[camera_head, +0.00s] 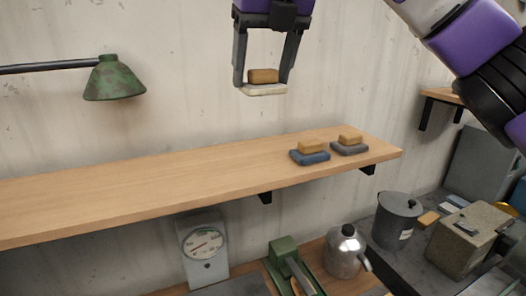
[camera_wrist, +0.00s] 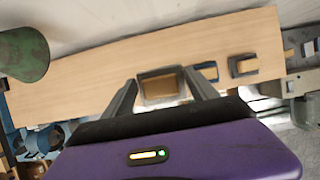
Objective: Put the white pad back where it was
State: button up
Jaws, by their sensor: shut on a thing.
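My gripper (camera_head: 264,84) is above the wooden shelf, shut on the white pad (camera_head: 262,91), which it holds level between its fingers. A tan block (camera_head: 263,76) rests on top of the white pad. In the wrist view the white pad (camera_wrist: 148,73) shows as a pale rim around the tan block (camera_wrist: 160,86), between the fingertips. On the right part of the shelf (camera_head: 150,185) lie a blue pad (camera_head: 310,158) and a grey pad (camera_head: 349,149), each with a tan block on it. The shelf left of the blue pad is bare.
A green lamp (camera_head: 113,80) hangs over the shelf at the left. Below the shelf are a dial scale (camera_head: 204,250), a metal kettle (camera_head: 346,252), a grey pot (camera_head: 397,221) and a green tool (camera_head: 290,265). A concrete wall stands behind the shelf.

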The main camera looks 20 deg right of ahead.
notch_tip(320, 180, down, 15)
jog(key=shift+r+p, duration=0.1)
jog(key=shift+p, duration=0.9)
jog(key=o, duration=1.2)
jog(key=b+v, duration=0.3)
jog(key=v, duration=0.9)
jog(key=shift+s, duration=0.1)
